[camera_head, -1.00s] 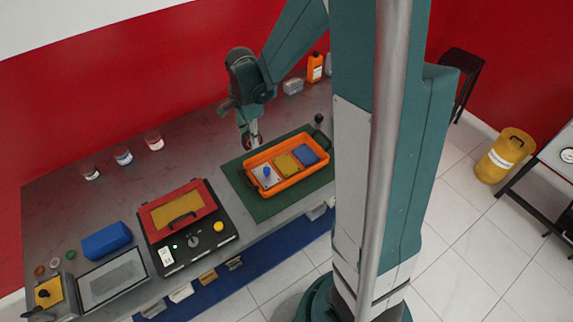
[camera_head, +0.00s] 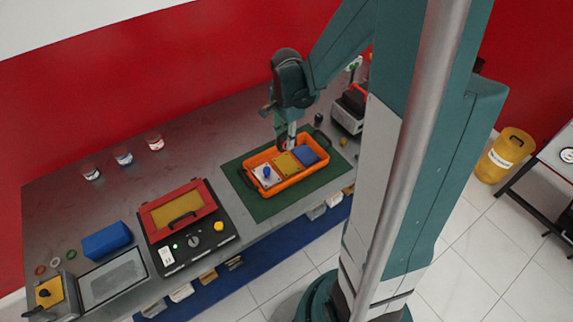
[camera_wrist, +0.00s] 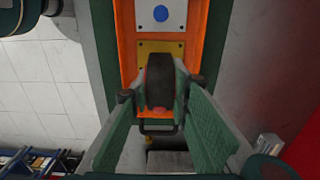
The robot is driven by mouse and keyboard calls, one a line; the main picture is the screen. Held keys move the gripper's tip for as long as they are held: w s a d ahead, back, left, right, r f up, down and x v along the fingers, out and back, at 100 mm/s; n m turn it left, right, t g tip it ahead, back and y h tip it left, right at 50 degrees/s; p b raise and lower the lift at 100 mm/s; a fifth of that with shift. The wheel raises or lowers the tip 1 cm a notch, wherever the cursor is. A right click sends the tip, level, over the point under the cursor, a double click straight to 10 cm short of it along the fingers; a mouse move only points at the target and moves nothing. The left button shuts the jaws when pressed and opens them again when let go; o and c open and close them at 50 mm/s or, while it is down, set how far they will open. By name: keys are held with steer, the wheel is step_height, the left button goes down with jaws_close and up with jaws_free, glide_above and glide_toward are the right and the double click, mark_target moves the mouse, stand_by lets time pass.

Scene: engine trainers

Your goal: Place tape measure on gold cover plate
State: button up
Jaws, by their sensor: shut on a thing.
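My gripper (camera_wrist: 160,95) is shut on the tape measure (camera_wrist: 160,82), a dark, rounded body with red at its side, held between the green fingers in the wrist view. In the head view, my gripper (camera_head: 288,143) is at the orange tray's back edge, near the gold section. The gold cover plate (camera_head: 287,164) lies in the middle of the orange tray (camera_head: 290,185). In the wrist view, the gold plate (camera_wrist: 148,48) shows just beyond the tape measure, which hides part of it. Whether they touch is unclear.
A silver plate with a blue knob (camera_head: 264,175) and a blue block (camera_head: 305,155) flank the gold plate in the tray. The tray sits on a green mat (camera_head: 270,207). A red-framed control box (camera_head: 185,212) stands to the left. Bare bench lies behind the mat.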

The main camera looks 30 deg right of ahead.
glide_above(287, 164)
steer(key=shift+a+f+b, duration=0.15)
steer(key=shift+f+b, duration=0.3)
steer(key=shift+f, duration=2.5)
steer(key=shift+f+b, duration=0.3)
steer(key=shift+f, duration=1.75)
steer(key=shift+f, duration=0.15)
steer(key=o, duration=0.6)
steer(key=shift+c, duration=0.2)
steer(key=o, duration=0.5)
steer(key=shift+c, duration=0.2)
